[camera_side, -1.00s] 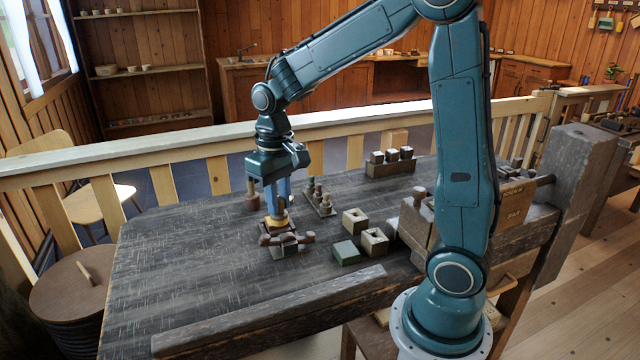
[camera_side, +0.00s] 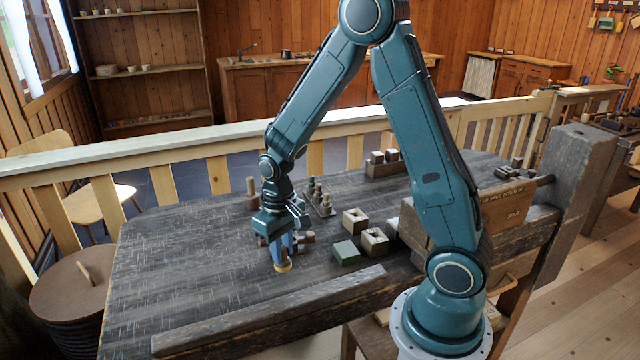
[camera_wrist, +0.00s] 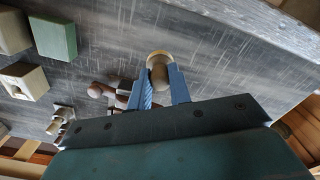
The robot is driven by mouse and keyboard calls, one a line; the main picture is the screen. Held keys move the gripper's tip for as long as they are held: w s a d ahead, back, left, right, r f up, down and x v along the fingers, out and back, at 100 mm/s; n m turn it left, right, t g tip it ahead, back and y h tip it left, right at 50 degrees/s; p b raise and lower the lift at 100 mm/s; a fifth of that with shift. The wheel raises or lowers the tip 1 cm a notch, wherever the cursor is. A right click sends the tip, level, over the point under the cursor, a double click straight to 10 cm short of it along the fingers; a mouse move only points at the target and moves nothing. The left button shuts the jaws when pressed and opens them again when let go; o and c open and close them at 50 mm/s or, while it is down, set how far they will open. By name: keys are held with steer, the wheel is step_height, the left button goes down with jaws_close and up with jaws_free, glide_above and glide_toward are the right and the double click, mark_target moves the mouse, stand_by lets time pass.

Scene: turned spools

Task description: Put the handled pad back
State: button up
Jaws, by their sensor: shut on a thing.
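The handled pad (camera_side: 283,267) has a tan round base and a brown knob handle. My gripper (camera_side: 282,256) is shut on its handle, and the pad hangs below the blue fingers near the front of the dark table. In the wrist view the knob and pale rim of the pad (camera_wrist: 158,60) show between the two blue fingertips (camera_wrist: 160,88). I cannot tell whether the pad touches the table. A fixture with brown knobs (camera_side: 307,238) stands just behind my gripper, partly hidden by it; it also shows in the wrist view (camera_wrist: 98,90).
A small rack of pegs (camera_side: 320,203) and a brown piece with a peg (camera_side: 252,195) stand behind. A wooden strip (camera_side: 270,312) lies along the front edge. The table's left is clear.

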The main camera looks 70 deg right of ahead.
mark_target(284, 262)
steer(key=shift+f, duration=1.9)
steer(key=shift+f, duration=0.1)
steer(key=o, duration=0.9)
step_height(284, 262, up, 11)
steer(key=shift+r, duration=0.65)
